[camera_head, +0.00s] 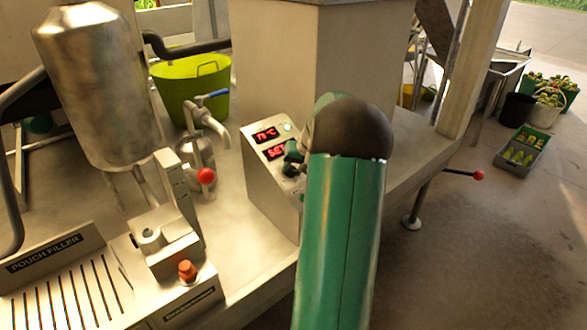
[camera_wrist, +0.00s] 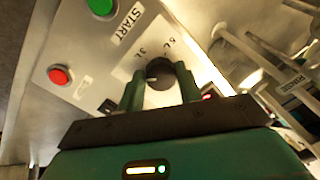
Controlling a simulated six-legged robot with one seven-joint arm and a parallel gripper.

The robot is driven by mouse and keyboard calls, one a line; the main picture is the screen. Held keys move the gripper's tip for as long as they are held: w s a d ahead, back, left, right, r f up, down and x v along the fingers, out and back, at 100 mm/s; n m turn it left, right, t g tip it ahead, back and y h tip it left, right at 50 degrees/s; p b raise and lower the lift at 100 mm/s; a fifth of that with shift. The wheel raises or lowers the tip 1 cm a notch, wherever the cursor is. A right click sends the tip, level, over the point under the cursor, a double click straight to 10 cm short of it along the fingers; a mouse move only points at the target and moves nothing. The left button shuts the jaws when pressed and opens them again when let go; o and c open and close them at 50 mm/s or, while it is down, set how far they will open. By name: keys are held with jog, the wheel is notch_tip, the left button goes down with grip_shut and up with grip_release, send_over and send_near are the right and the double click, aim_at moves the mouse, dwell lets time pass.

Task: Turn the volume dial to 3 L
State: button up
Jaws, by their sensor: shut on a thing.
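The volume dial (camera_wrist: 160,72) is a dark round knob on a pale metal control panel (camera_wrist: 90,45) in the wrist view. Small marks that look like 3L and 5L are printed beside it. A pale spot shows on the dial, but I cannot tell surely which mark it points to. My gripper (camera_wrist: 160,92) has its two green fingers on either side of the dial and is shut on it.
The panel carries a green button (camera_wrist: 102,5) by a START label and a red button (camera_wrist: 60,75). The pouch filler (camera_head: 60,265), a metal tank (camera_head: 97,85) and a tap (camera_head: 208,120) stand left of the box. A green tub (camera_head: 190,85) stands behind.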

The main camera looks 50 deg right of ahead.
jog(key=m, duration=0.4)
jog(key=shift+m, duration=0.3)
jog(key=m, duration=0.4)
jog(key=shift+a+t, duration=0.1)
jog(key=shift+t, duration=0.3)
jog(key=shift+m, duration=0.3)
jog(key=o, duration=0.7)
jog(key=v, duration=1.4)
jog(key=shift+a, duration=0.15)
jog(key=shift+f, duration=0.1)
